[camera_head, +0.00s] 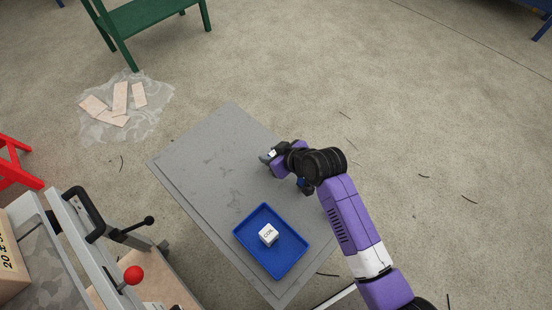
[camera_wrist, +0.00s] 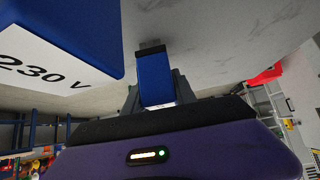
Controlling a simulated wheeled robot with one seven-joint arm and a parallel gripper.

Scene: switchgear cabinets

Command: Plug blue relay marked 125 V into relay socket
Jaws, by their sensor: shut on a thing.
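In the wrist view my gripper (camera_wrist: 155,85) is shut on a blue block (camera_wrist: 153,72), which looks like a relay. No marking on it can be read. A second blue block (camera_wrist: 60,40) with a white face reading "230 V" stands close by at the upper left of that view, apart from the held one. In the head view my gripper (camera_head: 269,157) is over the far right part of the grey table (camera_head: 200,160). A small blue thing (camera_head: 306,187) shows beside my arm there, partly hidden. I cannot make out a relay socket.
A blue tray (camera_head: 290,264) holding a white lettered cube (camera_head: 268,235) lies on the near part of the table. The table's left half is clear. A cabinet part with a red knob (camera_head: 134,275) and black handles stands at the lower left. A green stand (camera_head: 150,22) is beyond.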

